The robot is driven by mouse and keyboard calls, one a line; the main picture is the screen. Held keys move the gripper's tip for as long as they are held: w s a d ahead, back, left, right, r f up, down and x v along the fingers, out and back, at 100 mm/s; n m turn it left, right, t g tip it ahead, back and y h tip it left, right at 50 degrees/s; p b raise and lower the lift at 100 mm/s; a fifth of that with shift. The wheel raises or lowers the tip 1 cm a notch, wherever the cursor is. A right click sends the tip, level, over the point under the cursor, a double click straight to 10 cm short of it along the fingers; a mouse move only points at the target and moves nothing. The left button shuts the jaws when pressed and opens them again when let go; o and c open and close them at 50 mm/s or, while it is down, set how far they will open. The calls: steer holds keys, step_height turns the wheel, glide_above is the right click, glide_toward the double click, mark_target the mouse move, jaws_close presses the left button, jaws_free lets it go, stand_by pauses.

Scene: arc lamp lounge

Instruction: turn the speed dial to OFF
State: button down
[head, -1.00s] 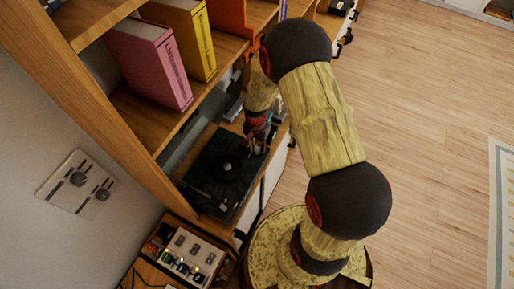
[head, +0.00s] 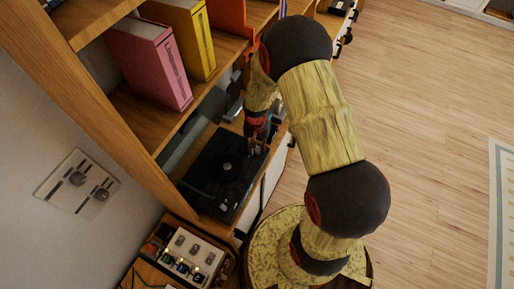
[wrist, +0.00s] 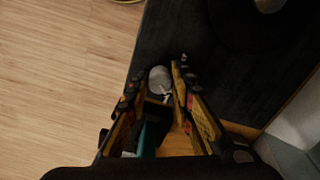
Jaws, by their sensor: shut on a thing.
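The black turntable (head: 214,190) sits on a shelf of the wooden unit, with a round grey knob-like piece at its middle. In the wrist view its dark top (wrist: 215,75) fills the upper right. The speed dial (wrist: 160,78) is a small silvery round knob near the turntable's edge. My gripper (wrist: 157,82) is shut on the dial, with one finger on each side of it. In the head view my gripper (head: 256,146) points down at the turntable's far right corner and hides the dial. Its pointer mark and any OFF label cannot be made out.
Pink (head: 148,62) and yellow (head: 188,36) binders stand on the shelf above, close to my arm. A small box with knobs (head: 184,257) is at the lower left. A wall plate (head: 77,184) has sliders and knobs. The wood floor (head: 430,130) at right is clear.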

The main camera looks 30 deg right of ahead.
mark_target(257, 150)
steer(key=n, duration=0.4)
steer(key=shift+n, duration=1.9)
steer(key=c, duration=1.5)
jaws_free()
steer(key=shift+c, duration=0.2)
step_height(257, 150, up, 12)
steer(key=shift+s+a, duration=0.1)
